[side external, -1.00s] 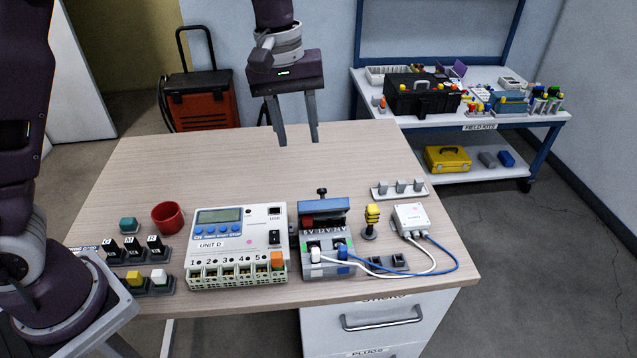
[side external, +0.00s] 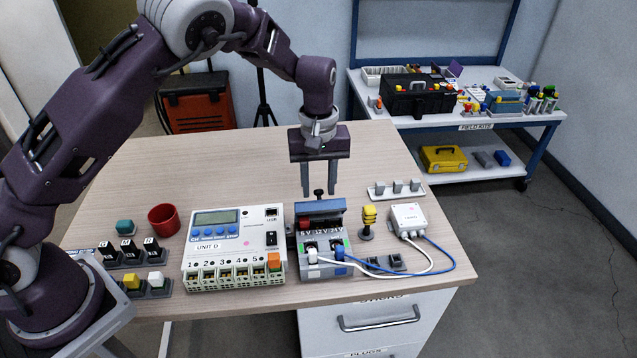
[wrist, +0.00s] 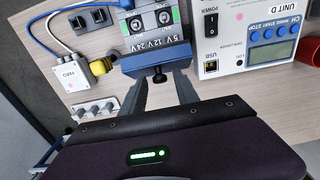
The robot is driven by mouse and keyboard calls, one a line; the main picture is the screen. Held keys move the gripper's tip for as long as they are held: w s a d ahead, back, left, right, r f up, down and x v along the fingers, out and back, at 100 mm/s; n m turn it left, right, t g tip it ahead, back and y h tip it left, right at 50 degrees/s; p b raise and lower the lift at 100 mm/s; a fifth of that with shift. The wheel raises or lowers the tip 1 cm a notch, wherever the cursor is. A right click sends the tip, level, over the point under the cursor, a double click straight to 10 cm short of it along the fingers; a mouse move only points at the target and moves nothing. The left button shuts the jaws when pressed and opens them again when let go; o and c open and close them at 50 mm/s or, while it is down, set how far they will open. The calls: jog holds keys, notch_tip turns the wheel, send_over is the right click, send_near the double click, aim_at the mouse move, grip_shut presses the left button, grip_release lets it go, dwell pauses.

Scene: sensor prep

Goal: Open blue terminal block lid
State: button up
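The terminal block (side external: 340,247) stands near the table's front edge, with voltage labels and white and blue plugs on its front. Its blue lid (side external: 321,206) sits along the back top, above a dark band with a red piece; whether it is fully shut is unclear. A black knob (side external: 318,193) stands at the lid's rear edge. In the wrist view, the lid (wrist: 157,62) and knob (wrist: 157,77) lie just beyond my fingertips. My gripper (side external: 319,192) points down, open and empty, its two fingers apart, appearing just above and behind the lid. The knob lines up between the fingers (wrist: 158,82).
The white UNIT D box (side external: 235,245) stands close left of the block. A yellow knob post (side external: 369,215) and white sensor box (side external: 408,219) with cables are on its right. The table behind the block is clear.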

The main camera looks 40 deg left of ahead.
grip_shut()
jog(key=w+a+g+h, duration=0.2)
jog(key=g+h, duration=0.1)
jog(key=w+a+g+h, duration=0.1)
jog(key=shift+w+f+g+h, duration=0.3)
jog(key=shift+w+f+h, duration=0.05)
jog(key=shift+h, duration=0.05)
dwell(0.4)
jog(key=shift+s+d, duration=0.1)
jog(key=shift+s, duration=0.2)
jog(key=shift+o, duration=1)
grip_release()
